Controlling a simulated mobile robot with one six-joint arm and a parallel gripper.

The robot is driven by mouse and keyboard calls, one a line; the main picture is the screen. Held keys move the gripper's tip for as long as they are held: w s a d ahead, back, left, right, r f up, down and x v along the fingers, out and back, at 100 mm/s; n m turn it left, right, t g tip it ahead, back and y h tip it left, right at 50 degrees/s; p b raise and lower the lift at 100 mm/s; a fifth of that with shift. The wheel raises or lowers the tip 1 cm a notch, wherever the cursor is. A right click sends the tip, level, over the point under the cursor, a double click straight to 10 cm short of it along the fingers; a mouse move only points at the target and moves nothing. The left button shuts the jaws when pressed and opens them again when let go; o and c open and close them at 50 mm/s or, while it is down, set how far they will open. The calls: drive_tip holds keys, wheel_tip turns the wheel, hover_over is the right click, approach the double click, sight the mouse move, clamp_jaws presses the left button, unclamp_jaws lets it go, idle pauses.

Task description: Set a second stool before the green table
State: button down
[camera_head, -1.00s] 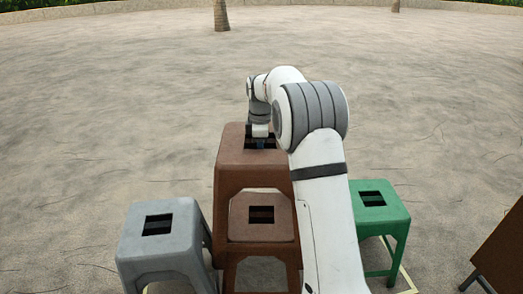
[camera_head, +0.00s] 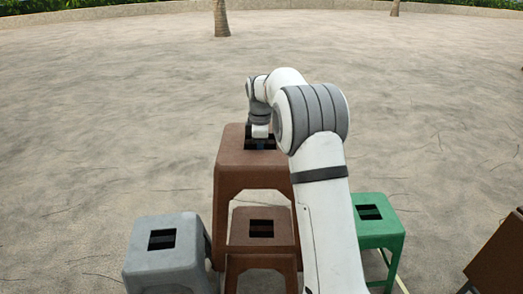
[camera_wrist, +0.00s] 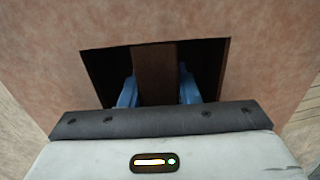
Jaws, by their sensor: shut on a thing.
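My gripper (camera_head: 261,144) is shut on the crossbar in the top slot of a tall brown stool (camera_head: 228,178). In the wrist view both blue fingers (camera_wrist: 157,88) reach into the slot, one on each side of the brown bar (camera_wrist: 155,70). Whether the stool's feet touch the ground is hidden. A green stool-shaped piece (camera_head: 385,228), the only green furniture in view, stands to the right, partly behind my arm. A lower brown stool (camera_head: 240,229) stands in front of the tall one. A grey stool (camera_head: 140,256) stands at the lower left.
A dark brown panel-like piece (camera_head: 499,258) cuts into the lower right edge. A pale line (camera_head: 402,284) lies on the ground beside the green piece. Open sandy ground (camera_head: 110,100) spreads behind, with a tree trunk (camera_head: 220,20) far off.

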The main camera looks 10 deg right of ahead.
drive_tip(key=shift+r+p, duration=2.45)
drive_tip(key=shift+r, duration=0.85)
